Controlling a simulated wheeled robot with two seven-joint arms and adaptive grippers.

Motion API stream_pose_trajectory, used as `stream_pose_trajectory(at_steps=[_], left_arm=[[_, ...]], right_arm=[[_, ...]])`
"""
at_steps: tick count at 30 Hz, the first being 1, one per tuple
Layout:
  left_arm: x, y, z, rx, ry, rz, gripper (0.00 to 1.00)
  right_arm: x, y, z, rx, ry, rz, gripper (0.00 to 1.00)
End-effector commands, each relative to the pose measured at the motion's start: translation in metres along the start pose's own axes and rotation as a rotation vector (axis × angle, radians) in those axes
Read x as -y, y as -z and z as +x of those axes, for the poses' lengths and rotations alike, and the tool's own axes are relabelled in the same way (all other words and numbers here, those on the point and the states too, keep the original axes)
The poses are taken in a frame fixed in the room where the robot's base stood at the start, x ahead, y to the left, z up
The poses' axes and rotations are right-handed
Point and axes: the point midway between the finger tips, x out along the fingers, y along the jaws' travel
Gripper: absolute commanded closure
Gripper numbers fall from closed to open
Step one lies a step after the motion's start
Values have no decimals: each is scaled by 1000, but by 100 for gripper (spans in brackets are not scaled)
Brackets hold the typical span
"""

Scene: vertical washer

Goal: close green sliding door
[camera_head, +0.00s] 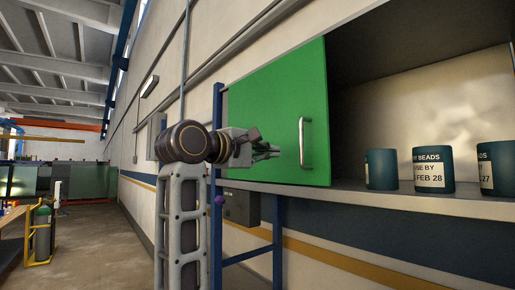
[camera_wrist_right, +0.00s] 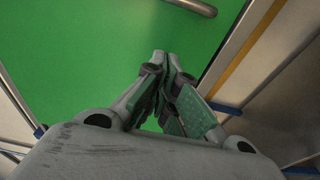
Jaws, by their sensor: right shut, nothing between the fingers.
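The green sliding door (camera_head: 275,115) covers the left part of a wall cabinet in the head view. The cabinet's right part is open. The door's vertical metal handle (camera_head: 306,143) is near its right edge. My right gripper (camera_head: 272,152) is shut and empty, in front of the door and to the left of the handle. In the right wrist view the closed fingers (camera_wrist_right: 165,75) point toward the green door (camera_wrist_right: 85,60), and the handle (camera_wrist_right: 195,6) shows at the top edge. I cannot tell whether the fingertips touch the door. My left gripper is not in view.
Several dark teal labelled cans (camera_head: 433,170) stand on the cabinet shelf (camera_head: 400,199), right of the door. A blue frame (camera_head: 278,240) supports the cabinet. A gas cylinder (camera_head: 42,232) stands far left. The floor (camera_head: 95,245) in the aisle is clear.

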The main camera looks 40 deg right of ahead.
Motion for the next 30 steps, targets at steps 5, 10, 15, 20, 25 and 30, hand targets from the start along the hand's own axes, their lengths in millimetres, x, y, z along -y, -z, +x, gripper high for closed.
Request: stream_pose_trajectory(at_steps=[5,10,15,20,25,30], left_arm=[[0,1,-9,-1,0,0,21],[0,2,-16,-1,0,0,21],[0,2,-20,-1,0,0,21],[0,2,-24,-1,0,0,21],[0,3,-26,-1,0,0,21],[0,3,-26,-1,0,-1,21]], right_arm=[[-2,-1,23,3,-1,-1,100],[-2,-1,44,4,-1,-1,100],[-2,-15,37,0,-1,1,100],[-1,-27,33,1,-1,0,100],[-1,-35,30,1,-1,-1,100],[0,-38,29,1,-1,-1,100]])
